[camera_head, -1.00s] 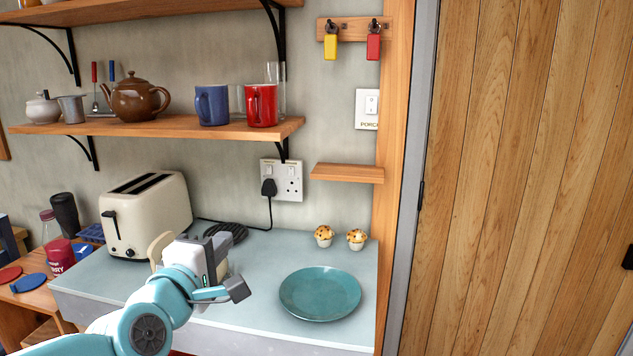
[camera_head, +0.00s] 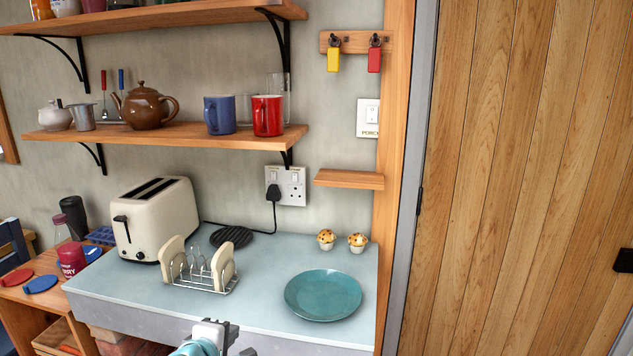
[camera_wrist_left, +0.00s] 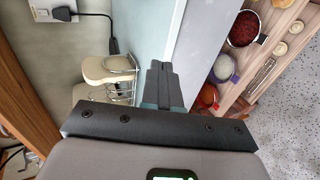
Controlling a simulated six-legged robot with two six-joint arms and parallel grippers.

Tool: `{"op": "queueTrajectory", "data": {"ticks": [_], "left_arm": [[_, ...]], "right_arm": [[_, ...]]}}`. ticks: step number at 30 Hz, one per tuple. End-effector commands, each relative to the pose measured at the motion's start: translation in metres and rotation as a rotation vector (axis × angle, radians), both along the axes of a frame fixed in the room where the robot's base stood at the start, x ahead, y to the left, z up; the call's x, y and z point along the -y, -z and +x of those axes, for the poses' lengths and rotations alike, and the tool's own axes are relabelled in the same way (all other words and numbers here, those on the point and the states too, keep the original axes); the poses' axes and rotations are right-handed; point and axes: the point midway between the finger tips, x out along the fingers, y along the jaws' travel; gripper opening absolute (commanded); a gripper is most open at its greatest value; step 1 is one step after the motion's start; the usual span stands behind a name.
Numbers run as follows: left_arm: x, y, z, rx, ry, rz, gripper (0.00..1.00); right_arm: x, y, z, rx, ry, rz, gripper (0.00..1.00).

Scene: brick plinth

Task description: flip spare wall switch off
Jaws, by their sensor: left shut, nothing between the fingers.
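A white double wall socket (camera_head: 286,186) is on the wall above the counter. A black plug (camera_head: 273,193) sits in its left outlet; its right outlet is empty, and a small switch (camera_head: 295,177) is above it. The switch's position is too small to tell. A separate white switch plate marked PORCH (camera_head: 369,117) is higher on the right. My left gripper (camera_head: 240,343) is at the bottom edge of the head view, low in front of the counter and well away from the socket. In the left wrist view its fingers (camera_wrist_left: 163,85) are shut and empty. My right gripper is out of view.
A cream toaster (camera_head: 155,220), a toast rack (camera_head: 200,272) with toast, a teal plate (camera_head: 323,295) and two muffins (camera_head: 342,241) stand on the counter (camera_head: 262,310). A small wooden shelf (camera_head: 348,179) juts out right of the socket. A black cord runs below the socket.

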Motion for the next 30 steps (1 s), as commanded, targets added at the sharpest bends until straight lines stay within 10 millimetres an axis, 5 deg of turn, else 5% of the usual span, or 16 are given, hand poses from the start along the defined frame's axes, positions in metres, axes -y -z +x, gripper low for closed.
{"op": "queueTrajectory", "data": {"ticks": [5,9,12,15,18,23,30], "left_arm": [[0.004,0.127,-0.054,-0.289,0.101,0.099,0.0],[0.014,0.216,-0.133,-0.516,0.279,0.194,0.0],[0.027,0.261,-0.203,-0.65,0.47,0.26,0.0],[0.042,0.286,-0.27,-0.727,0.704,0.32,0.0],[0.054,0.29,-0.314,-0.699,0.965,0.413,0.0],[0.055,0.288,-0.318,-0.603,1.142,0.526,0.0],[0.055,0.288,-0.317,-0.584,1.169,0.547,0.0]], "right_arm": [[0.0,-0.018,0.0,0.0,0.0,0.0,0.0],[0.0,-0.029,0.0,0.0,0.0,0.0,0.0],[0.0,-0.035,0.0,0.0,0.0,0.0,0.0],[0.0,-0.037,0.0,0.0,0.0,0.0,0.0],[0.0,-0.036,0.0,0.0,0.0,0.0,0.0],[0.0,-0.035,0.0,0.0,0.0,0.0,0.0],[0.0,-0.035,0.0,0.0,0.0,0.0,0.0]]}}
